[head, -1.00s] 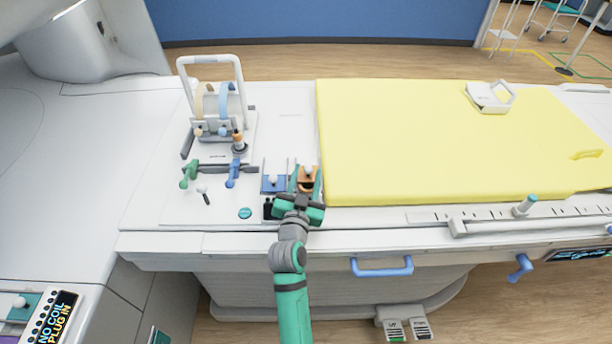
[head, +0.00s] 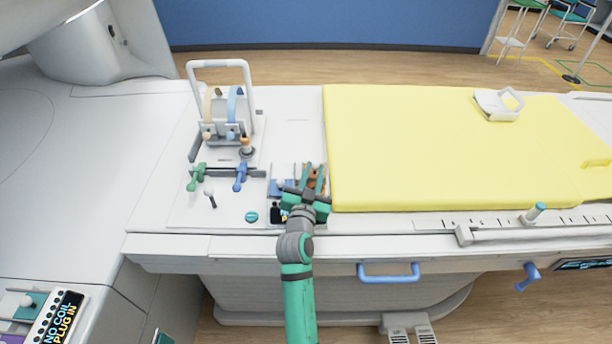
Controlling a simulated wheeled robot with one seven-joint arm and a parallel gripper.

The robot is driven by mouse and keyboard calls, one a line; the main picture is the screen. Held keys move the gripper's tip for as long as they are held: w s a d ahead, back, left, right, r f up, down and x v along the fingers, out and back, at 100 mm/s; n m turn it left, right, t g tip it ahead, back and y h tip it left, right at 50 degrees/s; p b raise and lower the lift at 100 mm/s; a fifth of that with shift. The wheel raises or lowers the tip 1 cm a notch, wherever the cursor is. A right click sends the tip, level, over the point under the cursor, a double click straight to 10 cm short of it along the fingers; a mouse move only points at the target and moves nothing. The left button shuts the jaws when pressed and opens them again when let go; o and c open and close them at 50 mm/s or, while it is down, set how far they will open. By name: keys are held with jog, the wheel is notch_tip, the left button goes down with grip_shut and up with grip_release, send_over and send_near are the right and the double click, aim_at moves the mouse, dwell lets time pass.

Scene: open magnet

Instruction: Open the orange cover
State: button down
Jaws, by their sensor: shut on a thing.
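The orange cover (head: 311,173) is a small piece at the right of the panel, beside the yellow pad. My gripper (head: 313,180) is over it with its green fingers shut on it. The fingers and wrist hide much of the cover, so how far it is tilted cannot be told. A blue-and-white cover (head: 283,180) sits just left of it, partly behind my gripper.
A white frame with coloured loops (head: 222,105) stands at the panel's back. Green (head: 197,177) and blue levers (head: 241,176) lie to the left. The yellow pad (head: 430,150) is close on the right. A blue handle (head: 388,273) is on the front side.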

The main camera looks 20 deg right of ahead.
jog(key=c, duration=1.5)
grip_release()
jog(key=shift+c, duration=0.2)
jog(key=shift+s, duration=0.15)
jog(key=v, duration=1)
jog(key=shift+s+a, duration=0.15)
jog(key=shift+s, duration=0.15)
